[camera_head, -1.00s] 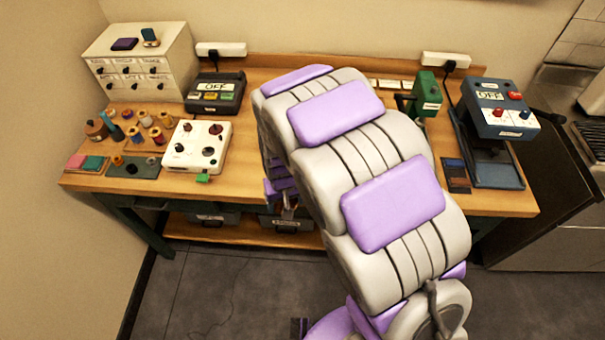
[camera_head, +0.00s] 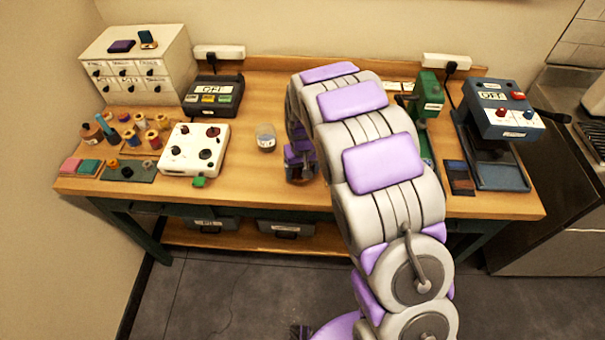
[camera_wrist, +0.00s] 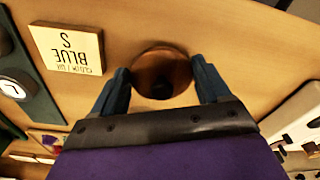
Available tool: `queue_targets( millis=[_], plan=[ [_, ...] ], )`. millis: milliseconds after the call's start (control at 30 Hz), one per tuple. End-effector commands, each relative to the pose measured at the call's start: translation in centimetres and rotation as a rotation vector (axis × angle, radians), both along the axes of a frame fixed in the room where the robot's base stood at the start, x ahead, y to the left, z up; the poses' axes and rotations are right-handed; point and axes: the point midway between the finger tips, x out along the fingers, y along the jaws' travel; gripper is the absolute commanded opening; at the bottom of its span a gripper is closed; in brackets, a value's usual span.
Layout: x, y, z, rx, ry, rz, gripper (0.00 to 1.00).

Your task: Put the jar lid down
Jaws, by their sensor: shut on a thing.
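The jar lid (camera_wrist: 163,70) shows in the wrist view as a round brownish disc with a dark middle, between the two blue fingers of my gripper (camera_wrist: 162,75). My gripper is shut on it, over the wooden table. In the head view my gripper (camera_head: 300,168) hangs low near the table's front middle, partly hidden by my arm. I cannot make out the lid clearly there, nor whether it touches the table.
A white control box (camera_head: 194,148) and thread spools (camera_head: 140,122) stand to the left. A dark OFF box (camera_head: 214,95) is behind. A green device (camera_head: 427,97) and a blue OFF machine (camera_head: 500,108) stand right. A "BLUE S" block (camera_wrist: 67,50) lies near my gripper. Bare wood (camera_head: 270,185) shows in front of the jar.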

Motion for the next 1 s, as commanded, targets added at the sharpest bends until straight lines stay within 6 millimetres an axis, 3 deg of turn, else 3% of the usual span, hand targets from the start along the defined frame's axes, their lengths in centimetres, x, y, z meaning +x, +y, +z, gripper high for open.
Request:
queue_targets(
  millis=[100,900,933,1000],
  plan=[
    [-0.1,0.2,-1.8,-0.002,0.002,0.001,0.37],
    [-0.1,0.1,-2.9,0.001,-0.001,0.000,0.37],
    [0.0,0.0,-2.9,0.001,-0.001,0.000,0.78],
    [0.0,0.0,-3.0,0.001,0.000,0.000,0.84]
  ],
)
